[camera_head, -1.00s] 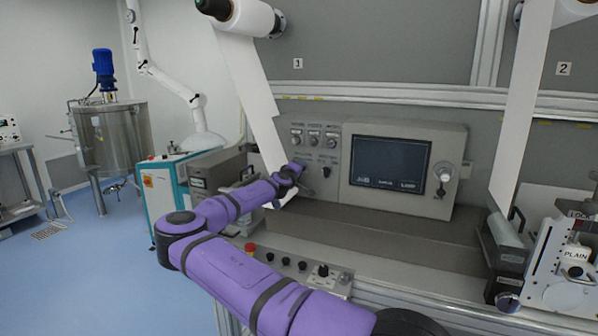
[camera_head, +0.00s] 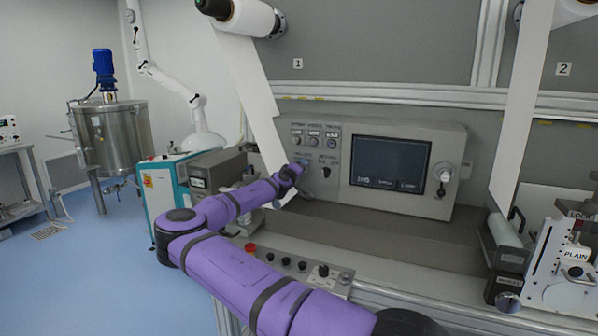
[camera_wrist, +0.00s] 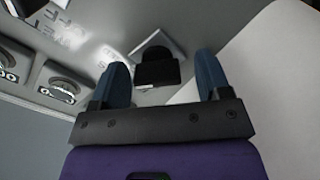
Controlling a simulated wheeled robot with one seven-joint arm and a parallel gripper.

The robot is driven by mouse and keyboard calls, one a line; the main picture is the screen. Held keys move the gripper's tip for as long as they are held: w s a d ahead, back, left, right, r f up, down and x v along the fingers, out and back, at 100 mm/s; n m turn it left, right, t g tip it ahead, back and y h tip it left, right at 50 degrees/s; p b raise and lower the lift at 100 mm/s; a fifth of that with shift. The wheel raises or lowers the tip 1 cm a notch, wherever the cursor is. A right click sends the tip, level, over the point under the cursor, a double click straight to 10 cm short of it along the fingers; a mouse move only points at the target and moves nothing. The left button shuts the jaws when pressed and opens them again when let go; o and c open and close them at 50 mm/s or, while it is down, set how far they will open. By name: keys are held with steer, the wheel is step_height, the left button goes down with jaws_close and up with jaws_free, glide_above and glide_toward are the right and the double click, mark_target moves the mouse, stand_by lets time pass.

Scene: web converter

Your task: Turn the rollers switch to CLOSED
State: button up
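The grey control panel (camera_head: 316,193) stands at the machine's back, left of a dark screen. In the wrist view a black switch knob (camera_wrist: 156,66) on a light square plate sits between my two blue fingers, slightly ahead of them. My gripper (camera_wrist: 162,75) is open, with a gap on both sides of the knob and no clear contact. In the head view my gripper (camera_head: 303,165) is at the panel's left part, below the row of small round dials, and it hides the knob. The label by the knob is only partly readable, so I cannot tell the switch's setting.
A second black switch (camera_head: 330,171) is just right of my gripper. The white web (camera_head: 258,110) hangs close on the left and fills the right of the wrist view. The screen (camera_head: 388,163) is to the right. A lower button row (camera_head: 300,265) lies beside my arm.

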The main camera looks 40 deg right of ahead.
steer(key=shift+r, duration=0.1)
steer(key=v, duration=1)
steer(key=shift+s+a, duration=0.2)
steer(key=shift+a, duration=0.1)
